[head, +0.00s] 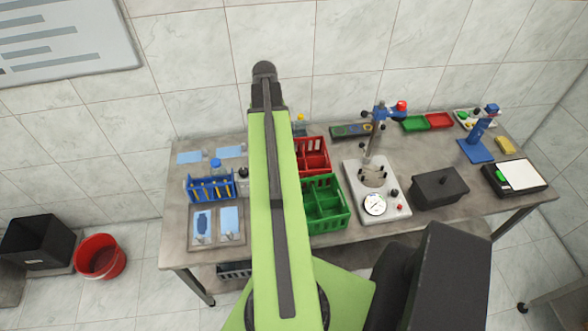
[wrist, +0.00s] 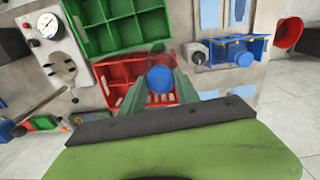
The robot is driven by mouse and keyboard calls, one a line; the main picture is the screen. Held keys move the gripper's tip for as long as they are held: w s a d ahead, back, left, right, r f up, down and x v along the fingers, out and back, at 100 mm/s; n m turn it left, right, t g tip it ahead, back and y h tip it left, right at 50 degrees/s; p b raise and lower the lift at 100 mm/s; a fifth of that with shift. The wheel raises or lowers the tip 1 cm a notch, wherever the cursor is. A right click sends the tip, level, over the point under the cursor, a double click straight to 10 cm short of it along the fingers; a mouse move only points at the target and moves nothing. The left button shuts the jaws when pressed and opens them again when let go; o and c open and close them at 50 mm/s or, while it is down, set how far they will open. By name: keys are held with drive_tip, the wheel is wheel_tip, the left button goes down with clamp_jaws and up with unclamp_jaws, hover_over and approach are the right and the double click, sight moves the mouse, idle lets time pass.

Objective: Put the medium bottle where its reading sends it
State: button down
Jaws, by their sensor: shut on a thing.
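My gripper (wrist: 160,84) is shut on a round blue-capped bottle (wrist: 160,79), seen from above in the wrist view. The cap hides most of its body, and I cannot judge its size. Behind it in that view is the red divided crate (wrist: 112,73); the height between them is unclear. The red crate (head: 325,145) also shows in the head view, with the green divided crate (head: 343,214) in front of it. My arm hides the gripper and held bottle in the head view. Another blue-capped bottle (head: 216,164) stands behind the blue rack (head: 190,187).
A device with a round gauge (head: 374,204) stands right of the crates, beside a black lidded box (head: 439,187). A black-and-white pad device (head: 520,177) is at the right end. Small green (head: 414,124) and red (head: 439,120) trays lie at the back. A red bucket (head: 101,257) stands on the floor.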

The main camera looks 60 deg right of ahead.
drive_tip(key=w+d+r+n+p, duration=0.2)
drive_tip(key=w+d+n, duration=0.2)
drive_tip(key=d+n, duration=0.15)
wheel_tip(320, 180, down, 18)
drive_tip(key=b, duration=1.8)
drive_tip(key=shift+d, duration=0.4)
drive_tip(key=c, duration=0.9)
unclamp_jaws()
drive_tip(key=shift+w+f+m+b, duration=0.1)
drive_tip(key=shift+m+b, duration=0.15)
drive_tip(key=shift+b, duration=0.05)
wheel_tip(320, 180, up, 12)
drive_tip(key=p, duration=1.2)
